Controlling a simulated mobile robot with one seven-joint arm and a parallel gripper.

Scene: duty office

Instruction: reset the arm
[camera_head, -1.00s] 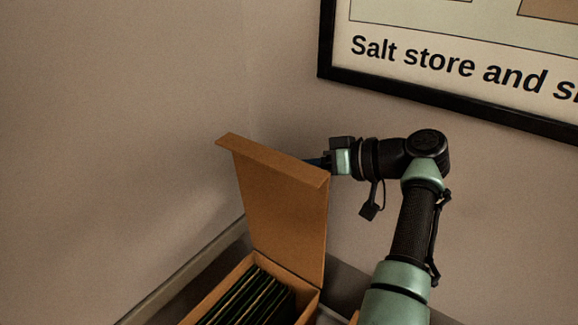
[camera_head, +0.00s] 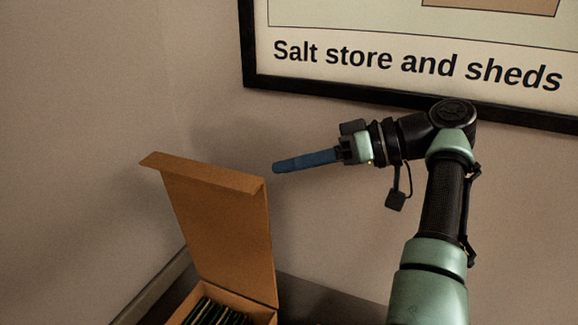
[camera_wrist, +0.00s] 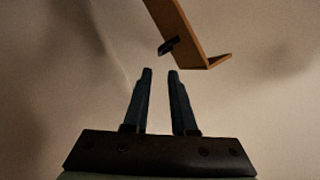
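My gripper (camera_head: 276,168) is at the end of my arm, its blue fingers pointing left, level with the top of the box lid and a little to its right. In the wrist view my gripper (camera_wrist: 160,72) shows two dark fingers with a narrow gap between the tips and nothing in it. It is open and empty. The fingertips look clear of the lid.
A brown cardboard box (camera_head: 262,317) with its lid (camera_head: 222,235) standing up holds several dark folders (camera_head: 215,314). The lid also shows in the wrist view (camera_wrist: 184,28). A framed poster (camera_head: 400,60) hangs behind my arm.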

